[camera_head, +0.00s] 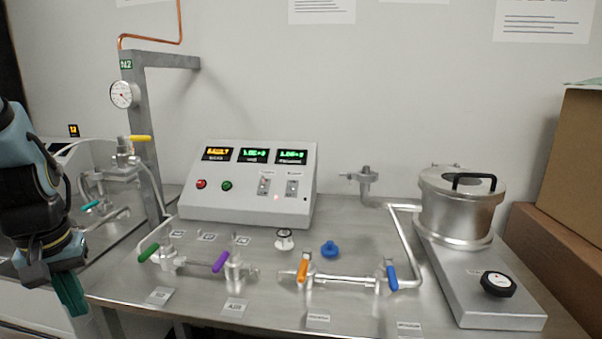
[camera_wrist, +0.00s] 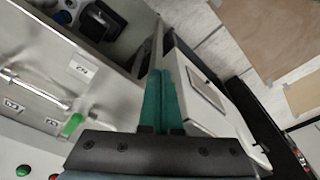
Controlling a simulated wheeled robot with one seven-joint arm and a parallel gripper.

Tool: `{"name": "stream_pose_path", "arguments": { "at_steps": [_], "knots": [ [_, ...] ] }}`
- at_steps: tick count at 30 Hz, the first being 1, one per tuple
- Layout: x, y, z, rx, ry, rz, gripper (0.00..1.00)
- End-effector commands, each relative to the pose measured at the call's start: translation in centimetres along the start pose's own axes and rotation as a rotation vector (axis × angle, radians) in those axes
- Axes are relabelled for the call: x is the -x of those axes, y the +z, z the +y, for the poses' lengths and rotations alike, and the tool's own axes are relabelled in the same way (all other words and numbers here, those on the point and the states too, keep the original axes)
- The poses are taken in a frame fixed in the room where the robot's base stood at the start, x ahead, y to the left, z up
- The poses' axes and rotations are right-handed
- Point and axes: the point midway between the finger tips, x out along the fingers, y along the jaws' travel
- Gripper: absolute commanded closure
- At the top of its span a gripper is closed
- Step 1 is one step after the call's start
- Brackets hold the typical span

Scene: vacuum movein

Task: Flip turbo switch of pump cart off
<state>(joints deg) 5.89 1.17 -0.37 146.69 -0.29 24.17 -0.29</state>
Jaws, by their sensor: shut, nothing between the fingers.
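The pump cart's grey control box (camera_head: 250,185) stands at the back of the steel cart top in the head view. Its sloped face has three lit displays, a red button (camera_head: 201,184), a green button (camera_head: 227,186) and two small toggle switches (camera_head: 264,186) and (camera_head: 291,188). The switch labels are too small to read, so I cannot tell which is turbo or its position. My gripper (camera_head: 69,295), with green fingers, hangs at the far left, well apart from the box. In the wrist view its fingers (camera_wrist: 161,98) are shut together and empty.
Coloured valve handles, green (camera_head: 148,252), purple (camera_head: 220,261), orange (camera_head: 303,268) and blue (camera_head: 392,277), stand along the front piping. A grey post (camera_head: 146,140) with a gauge rises between my gripper and the box. A steel chamber (camera_head: 460,208) stands right; cardboard boxes (camera_head: 570,160) lie beyond.

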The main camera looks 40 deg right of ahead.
Motion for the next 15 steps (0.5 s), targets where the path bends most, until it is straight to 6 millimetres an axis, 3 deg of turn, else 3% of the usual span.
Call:
{"name": "stream_pose_path", "arguments": {
  "at_steps": [10, 13, 15],
  "knots": [
    [-0.1, -0.4, 0.1, -0.007, 0.001, 0.006, 1.00],
    [-0.3, -2.9, 1.1, -0.054, 0.008, 0.042, 1.00],
    [-0.1, -6.2, 2.8, -0.124, 0.019, 0.087, 1.00]
  ]
}}
